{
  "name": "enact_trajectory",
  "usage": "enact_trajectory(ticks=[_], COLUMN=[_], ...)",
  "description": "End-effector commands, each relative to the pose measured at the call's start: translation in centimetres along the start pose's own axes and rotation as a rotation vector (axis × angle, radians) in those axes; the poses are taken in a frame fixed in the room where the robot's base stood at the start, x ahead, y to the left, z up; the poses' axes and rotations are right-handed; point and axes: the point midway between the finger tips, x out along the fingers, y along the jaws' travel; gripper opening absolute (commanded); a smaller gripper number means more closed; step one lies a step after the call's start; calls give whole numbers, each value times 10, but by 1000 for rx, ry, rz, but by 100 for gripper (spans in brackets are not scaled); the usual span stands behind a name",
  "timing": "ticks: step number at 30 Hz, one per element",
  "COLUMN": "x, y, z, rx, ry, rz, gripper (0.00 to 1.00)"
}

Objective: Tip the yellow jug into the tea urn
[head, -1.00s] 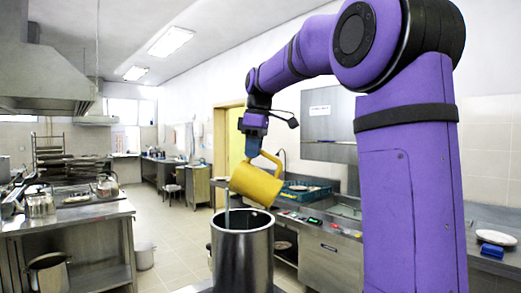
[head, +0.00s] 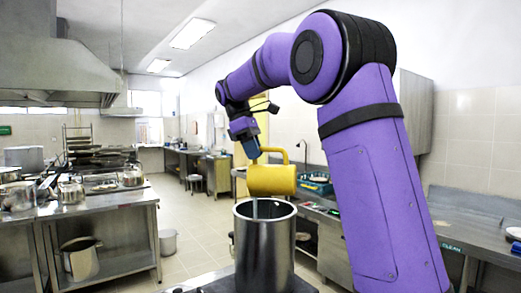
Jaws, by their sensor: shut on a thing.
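The yellow jug (head: 272,181) lies roughly on its side in the air, its mouth end to the left and its handle on top. My gripper (head: 251,149) is shut on the jug's handle; the fingertips are small and partly hidden. The tea urn (head: 264,255), an open-topped steel cylinder, stands upright below the jug in the foreground. A thin pale stream (head: 254,209) drops from the jug's left end into the urn's mouth. The jug is apart from the urn's rim. The inside of the urn is mostly hidden.
A steel counter (head: 90,206) with several pots stands at left, a stockpot (head: 80,258) on its lower shelf. A blue rack (head: 316,186) and a sink counter stand behind the urn. A white plate (head: 514,232) lies at right.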

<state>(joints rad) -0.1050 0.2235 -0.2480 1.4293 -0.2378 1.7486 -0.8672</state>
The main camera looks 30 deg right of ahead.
Motion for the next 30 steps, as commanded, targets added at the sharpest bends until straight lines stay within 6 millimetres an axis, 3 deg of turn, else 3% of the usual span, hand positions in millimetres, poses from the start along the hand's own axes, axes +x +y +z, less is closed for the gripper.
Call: enact_trajectory(ticks=[19, 30], x=[-11, -9], y=[0, 2], z=[-44, -56], rx=[-2, -3], ry=[-335, -434], rz=[2, -4], gripper=[0, 0])
